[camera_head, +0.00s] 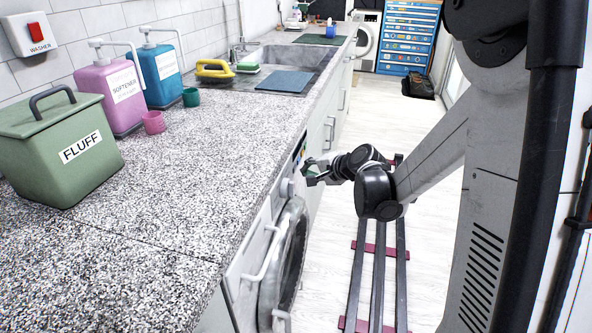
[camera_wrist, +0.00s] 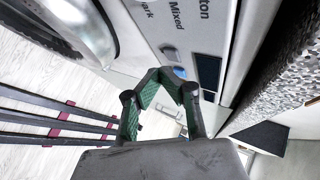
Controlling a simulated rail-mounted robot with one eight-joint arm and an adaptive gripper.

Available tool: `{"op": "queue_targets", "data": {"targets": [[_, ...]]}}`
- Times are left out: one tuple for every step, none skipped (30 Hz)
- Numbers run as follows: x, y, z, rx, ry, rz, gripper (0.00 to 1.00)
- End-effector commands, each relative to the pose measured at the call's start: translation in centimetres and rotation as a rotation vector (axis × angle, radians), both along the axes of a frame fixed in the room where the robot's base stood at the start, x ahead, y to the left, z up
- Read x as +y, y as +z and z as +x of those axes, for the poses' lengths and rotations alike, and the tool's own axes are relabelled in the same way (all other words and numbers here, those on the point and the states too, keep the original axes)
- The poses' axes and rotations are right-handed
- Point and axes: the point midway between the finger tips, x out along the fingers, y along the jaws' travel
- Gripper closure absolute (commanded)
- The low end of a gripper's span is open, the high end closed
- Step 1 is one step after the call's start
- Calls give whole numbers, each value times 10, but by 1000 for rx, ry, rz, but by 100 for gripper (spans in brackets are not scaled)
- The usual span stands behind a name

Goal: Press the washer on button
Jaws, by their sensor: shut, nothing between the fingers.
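The washer (camera_head: 284,262) is a white front-loader under the counter with a round glass door. Its control panel, with printed words such as "Mixed", shows close up in the wrist view, where a small blue button (camera_wrist: 180,72) sits beside a grey oval one (camera_wrist: 170,53). My gripper (camera_head: 308,172) is in front of the panel, near the round knob (camera_head: 288,188). In the wrist view my gripper (camera_wrist: 163,74) has its green-padded fingers together and empty, with the tips very near the blue button. I cannot tell if they touch it. A red wall switch labelled WASHER (camera_head: 34,33) is at upper left.
The speckled counter (camera_head: 180,200) runs along the washer's top. On it stand the FLUFF box (camera_head: 60,150), a pink softener bottle (camera_head: 112,95) and a blue bottle (camera_head: 160,75). Dark floor rails (camera_head: 378,270) lie right of the washer. A blue tool chest (camera_head: 408,40) stands far back.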

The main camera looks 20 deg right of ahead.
Motion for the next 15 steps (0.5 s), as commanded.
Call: {"op": "queue_targets", "data": {"targets": [[-4, 0, -2, 1, -1, 0, 100], [-6, 0, -4, 1, -1, 0, 100], [-10, 0, -5, 1, -1, -1, 100], [-12, 0, -7, 0, -2, -1, 100], [-14, 0, -8, 1, -2, -1, 100], [-17, 0, -10, 1, -2, -1, 100], [-19, 0, -11, 0, -2, 0, 100], [-21, 0, -12, 0, -2, 0, 100], [-24, 0, -14, 0, -2, 0, 100], [-27, 0, -16, 0, -2, 0, 100], [-29, 0, -17, 1, -1, 0, 100], [-32, 0, -19, 1, -1, 0, 100], [-34, 0, -20, 1, -2, -1, 100], [-36, 0, -21, 1, -2, -1, 100], [-39, 0, -23, 1, -2, -1, 100]]}}
